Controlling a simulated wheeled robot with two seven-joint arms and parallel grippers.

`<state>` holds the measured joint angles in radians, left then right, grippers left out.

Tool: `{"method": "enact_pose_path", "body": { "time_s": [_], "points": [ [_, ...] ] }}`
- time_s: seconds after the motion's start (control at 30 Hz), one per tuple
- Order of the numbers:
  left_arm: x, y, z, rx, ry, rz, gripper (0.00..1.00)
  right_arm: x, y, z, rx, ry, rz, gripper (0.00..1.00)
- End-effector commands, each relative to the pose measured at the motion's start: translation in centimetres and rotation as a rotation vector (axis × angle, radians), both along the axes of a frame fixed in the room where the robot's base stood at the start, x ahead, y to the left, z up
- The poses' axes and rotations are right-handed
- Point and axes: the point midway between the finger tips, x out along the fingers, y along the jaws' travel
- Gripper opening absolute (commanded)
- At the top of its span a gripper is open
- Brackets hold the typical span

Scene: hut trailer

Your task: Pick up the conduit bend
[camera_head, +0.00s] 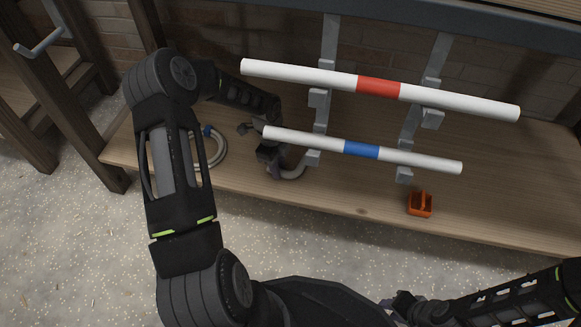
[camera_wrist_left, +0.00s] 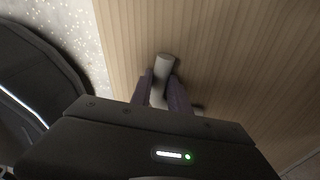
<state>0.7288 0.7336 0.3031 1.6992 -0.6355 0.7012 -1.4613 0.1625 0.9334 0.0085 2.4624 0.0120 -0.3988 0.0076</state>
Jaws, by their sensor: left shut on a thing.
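The conduit bend (camera_head: 291,173) is a short grey curved pipe at the wooden bench, left of the middle in the head view. My left gripper (camera_head: 274,168) is shut on it. In the left wrist view the two fingers (camera_wrist_left: 162,92) close around the grey pipe (camera_wrist_left: 165,63), whose end sticks out past the fingertips over the wood. Much of the bend is hidden by the gripper. I cannot tell whether it still touches the bench. My right gripper (camera_head: 400,306) is at the bottom edge of the head view, away from the bench; its jaws are unclear.
A white pipe with a red band (camera_head: 378,87) and one with a blue band (camera_head: 361,149) rest on grey brackets (camera_head: 323,100) behind. A grey loop with a blue part (camera_head: 219,151) lies left. An orange block (camera_head: 420,205) sits right. The front bench strip between is clear.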

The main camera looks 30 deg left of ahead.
Motion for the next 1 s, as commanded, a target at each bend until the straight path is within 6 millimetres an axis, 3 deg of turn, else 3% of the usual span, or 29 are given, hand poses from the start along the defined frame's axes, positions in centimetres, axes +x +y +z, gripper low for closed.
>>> {"method": "enact_pose_path", "body": {
  "time_s": [0.27,0.43,0.8,1.0],
  "points": [
    [0.0,0.0,0.0,0.0,0.0,0.0,0.0,0.0,0.0,0.0,0.0,0.0,0.0,0.3],
    [0.0,0.0,1.0,0.001,-0.001,0.0,0.0,-0.1,0.0,0.5,-0.001,0.001,0.0,0.3],
    [0.1,0.0,7.9,0.001,-0.003,-0.001,0.0,-0.6,0.0,3.8,0.0,0.011,0.007,0.3],
    [0.0,0.0,9.9,0.0,-0.001,0.0,0.0,-0.7,0.0,4.7,0.001,0.016,0.009,0.3]
  ]
}}
